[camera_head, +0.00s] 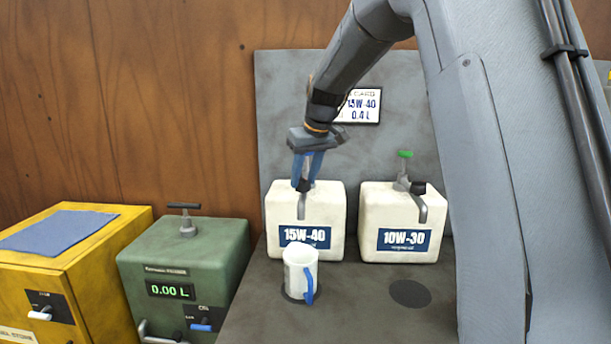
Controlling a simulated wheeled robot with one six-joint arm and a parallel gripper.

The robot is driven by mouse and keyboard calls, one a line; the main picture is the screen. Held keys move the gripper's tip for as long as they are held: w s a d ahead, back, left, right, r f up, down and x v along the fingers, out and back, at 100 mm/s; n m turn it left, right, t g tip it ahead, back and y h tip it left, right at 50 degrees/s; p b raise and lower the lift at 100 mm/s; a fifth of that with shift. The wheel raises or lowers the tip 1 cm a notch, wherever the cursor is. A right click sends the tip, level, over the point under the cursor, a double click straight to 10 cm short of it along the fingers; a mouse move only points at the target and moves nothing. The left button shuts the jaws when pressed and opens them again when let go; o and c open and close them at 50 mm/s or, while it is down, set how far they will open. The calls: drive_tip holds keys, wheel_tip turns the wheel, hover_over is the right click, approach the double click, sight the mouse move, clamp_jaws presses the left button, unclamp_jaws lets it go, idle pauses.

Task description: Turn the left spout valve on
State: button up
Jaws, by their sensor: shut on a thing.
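The left canister (275,220), white and labelled 15W-40, stands on the dark bench. My gripper (305,180) points down at its top, with blue fingers shut on the left spout valve, which the fingers mostly hide. The left spout (302,206) runs down the canister's front. A white jug (299,268) with a blue handle stands below this spout on the bench. The right canister (371,218), labelled 10W-30, has a green valve handle (405,154) on top, clear of my gripper.
A green box (150,262) with a black T-handle and a display reading 0.00 L stands at left. A yellow cabinet (100,251) with a blue cloth (58,231) is farther left. A sign reading 15W-40, 0.4 L (363,106) hangs behind. An empty dark disc (410,293) lies before the right canister.

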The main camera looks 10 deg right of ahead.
drive_tip(key=m, duration=0.1)
drive_tip(key=m+h, duration=0.1)
drive_tip(key=m, duration=0.1)
drive_tip(key=shift+a+r+m+p, duration=0.1)
drive_tip(key=shift+a+m+p, duration=0.1)
drive_tip(key=shift+m+p, duration=0.15)
drive_tip(key=shift+m+h, duration=0.9)
drive_tip(key=shift+m, duration=0.75)
drive_tip(key=o, duration=1)
drive_tip(key=shift+o, duration=0.2)
drive_tip(key=b+v, duration=0.2)
drive_tip(key=v, duration=0.5)
drive_tip(key=shift+r, duration=0.3)
drive_tip(key=shift+s+a, duration=0.15)
